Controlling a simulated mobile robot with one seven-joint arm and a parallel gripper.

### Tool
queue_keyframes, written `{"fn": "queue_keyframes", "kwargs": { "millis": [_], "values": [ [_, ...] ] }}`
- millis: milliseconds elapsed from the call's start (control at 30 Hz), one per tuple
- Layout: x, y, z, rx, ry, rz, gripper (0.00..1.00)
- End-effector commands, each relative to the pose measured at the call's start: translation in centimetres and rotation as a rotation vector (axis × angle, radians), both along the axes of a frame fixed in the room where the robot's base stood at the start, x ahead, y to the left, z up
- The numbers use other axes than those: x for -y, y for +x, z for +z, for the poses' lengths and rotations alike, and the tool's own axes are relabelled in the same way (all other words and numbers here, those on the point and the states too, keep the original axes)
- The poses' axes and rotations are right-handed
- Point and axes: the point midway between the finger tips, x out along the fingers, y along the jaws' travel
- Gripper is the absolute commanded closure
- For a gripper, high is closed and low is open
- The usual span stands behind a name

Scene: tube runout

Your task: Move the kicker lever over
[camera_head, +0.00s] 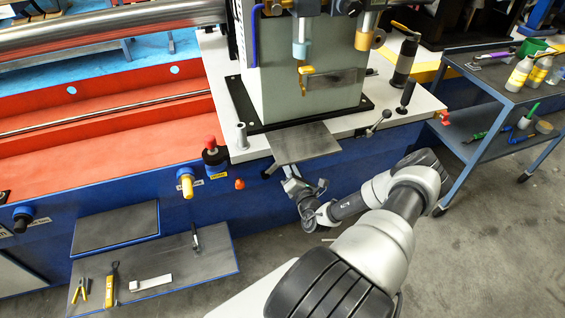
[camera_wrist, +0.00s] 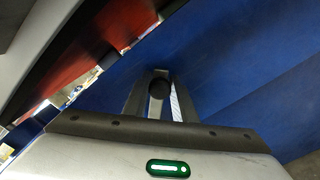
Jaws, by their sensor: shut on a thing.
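My gripper (camera_head: 289,180) is low at the blue front of the machine, just under a dark grey plate (camera_head: 304,143). In the wrist view, my gripper (camera_wrist: 158,80) has its two fingers on either side of a round dark knob (camera_wrist: 159,89) and is shut on it. This looks like the knob of the kicker lever. The rest of the lever is hidden by the knob and fingers. In the head view the plate and my wrist hide the knob.
A red-knobbed control (camera_head: 211,145), a yellow handle (camera_head: 186,184) and a small orange part (camera_head: 239,184) are left of my gripper. A low shelf (camera_head: 205,266) holds tools. A cart (camera_head: 485,70) is at the right.

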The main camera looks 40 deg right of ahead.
Motion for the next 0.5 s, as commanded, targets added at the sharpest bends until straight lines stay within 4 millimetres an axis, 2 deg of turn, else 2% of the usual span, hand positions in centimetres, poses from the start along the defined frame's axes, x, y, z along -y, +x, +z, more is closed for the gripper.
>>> {"fn": "queue_keyframes", "kwargs": {
  "millis": [133, 500],
  "values": [
    [0.6, -0.3, -0.9, 0.019, 0.077, -0.001, 1.00],
    [1.1, -0.4, -1.6, 0.044, 0.165, -0.001, 1.00]
  ]
}}
